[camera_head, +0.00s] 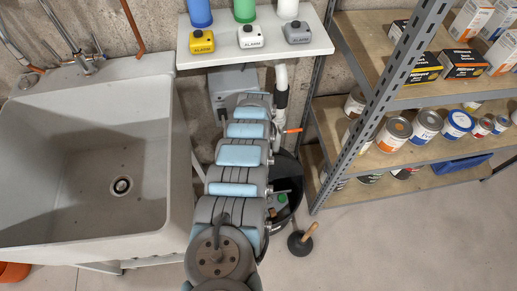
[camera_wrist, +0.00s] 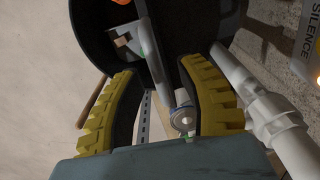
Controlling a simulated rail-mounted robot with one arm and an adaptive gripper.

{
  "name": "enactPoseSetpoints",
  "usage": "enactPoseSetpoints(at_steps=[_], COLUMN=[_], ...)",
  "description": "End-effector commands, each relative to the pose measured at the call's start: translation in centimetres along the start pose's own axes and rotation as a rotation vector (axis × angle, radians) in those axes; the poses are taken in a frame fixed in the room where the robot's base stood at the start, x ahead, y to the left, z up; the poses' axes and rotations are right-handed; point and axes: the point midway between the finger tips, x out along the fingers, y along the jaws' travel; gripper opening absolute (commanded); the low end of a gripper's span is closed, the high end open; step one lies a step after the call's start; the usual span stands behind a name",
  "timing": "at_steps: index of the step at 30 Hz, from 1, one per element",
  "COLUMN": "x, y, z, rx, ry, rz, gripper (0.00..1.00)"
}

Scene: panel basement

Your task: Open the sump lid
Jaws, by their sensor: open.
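A dark round tub-like opening (camera_head: 289,214) stands on the floor behind my arm in the head view, with a green item inside. It shows as a black round shape (camera_wrist: 92,38) at the top of the wrist view. I cannot tell whether it is the sump, and no lid is clearly visible. My gripper (camera_wrist: 160,68) is open in the wrist view, its yellow ribbed fingers spread apart. A grey bar (camera_wrist: 153,52) shows between the fingers; contact cannot be told. My arm hides the gripper in the head view.
A white pipe (camera_wrist: 262,105) runs close to the right finger. A plunger (camera_head: 301,243) stands on the floor. A large sink (camera_head: 70,225) is at left, a metal shelf of cans (camera_head: 395,190) at right. Alarm boxes (camera_head: 250,37) sit on a white shelf above. Floor at lower right is clear.

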Motion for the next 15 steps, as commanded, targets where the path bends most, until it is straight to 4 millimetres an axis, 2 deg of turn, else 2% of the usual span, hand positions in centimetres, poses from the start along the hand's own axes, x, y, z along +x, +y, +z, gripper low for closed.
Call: enactPoseSetpoints(at_steps=[15], x=[-4.2], y=[-0.1], z=[0.1], rx=[0.0], ry=[-0.001], rz=[-0.001], gripper=[0.39])
